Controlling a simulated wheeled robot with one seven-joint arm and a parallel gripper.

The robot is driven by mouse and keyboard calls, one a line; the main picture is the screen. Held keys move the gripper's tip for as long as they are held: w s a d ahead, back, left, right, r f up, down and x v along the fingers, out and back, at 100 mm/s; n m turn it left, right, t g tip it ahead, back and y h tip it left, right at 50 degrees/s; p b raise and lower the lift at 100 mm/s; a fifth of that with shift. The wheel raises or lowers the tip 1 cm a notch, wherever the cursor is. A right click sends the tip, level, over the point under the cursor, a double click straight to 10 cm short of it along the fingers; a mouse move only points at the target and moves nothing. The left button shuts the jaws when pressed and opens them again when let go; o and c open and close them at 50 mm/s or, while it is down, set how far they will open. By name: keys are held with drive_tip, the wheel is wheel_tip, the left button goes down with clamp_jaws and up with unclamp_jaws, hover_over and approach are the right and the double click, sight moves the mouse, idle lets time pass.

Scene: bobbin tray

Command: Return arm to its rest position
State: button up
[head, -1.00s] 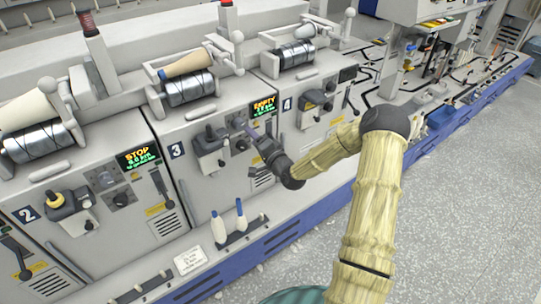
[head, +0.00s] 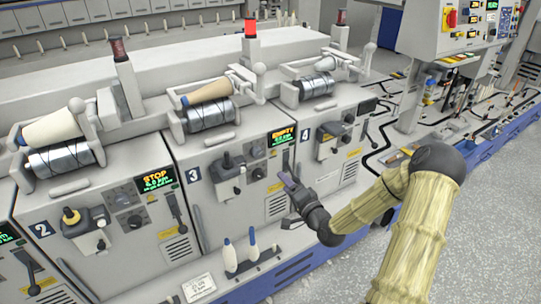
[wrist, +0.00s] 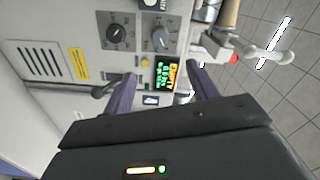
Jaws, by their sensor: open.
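My gripper (head: 286,168) is in front of the machine unit marked 3, near the edge with the unit marked 4. In the wrist view my gripper (wrist: 158,92) shows two purple-grey fingers spread wide apart with nothing between them. Beyond the fingers is the unit's panel with two dark knobs and a lit display (wrist: 167,74) reading EMPTY. The same display (head: 281,137) shows in the head view, just above my gripper. My arm is bent and reaches in from the lower right.
Two bobbins, a white one (head: 229,257) and a blue-topped one (head: 253,245), stand on the front ledge next to a small paper card (head: 198,287). Thread cones, one of them cream (head: 50,129), lie atop the units. Free floor (head: 480,240) is at the right.

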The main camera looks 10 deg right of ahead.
drive_tip(key=s+a+f+n+g+h, duration=0.2)
drive_tip(key=s+a+f+n+g, duration=0.15)
drive_tip(key=s+n+g, duration=0.35)
drive_tip(key=s+a+r+n+g+h, duration=0.15)
drive_tip(key=s+r+g, duration=0.25)
drive_tip(key=s, duration=0.4)
drive_tip(key=s+r+n+g+h, duration=0.2)
drive_tip(key=s+r+g, duration=0.15)
drive_tip(key=s, duration=0.45)
drive_tip(key=w+p+v, duration=0.2)
drive_tip(key=p+v, duration=1.2)
drive_tip(key=v, duration=0.1)
drive_tip(key=shift+w+a+r, duration=0.15)
drive_tip(key=shift+a+r, duration=0.05)
drive_tip(key=shift+r, duration=0.05)
drive_tip(key=shift+w+f, duration=0.1)
drive_tip(key=shift+w, duration=0.05)
drive_tip(key=shift+a, duration=0.1)
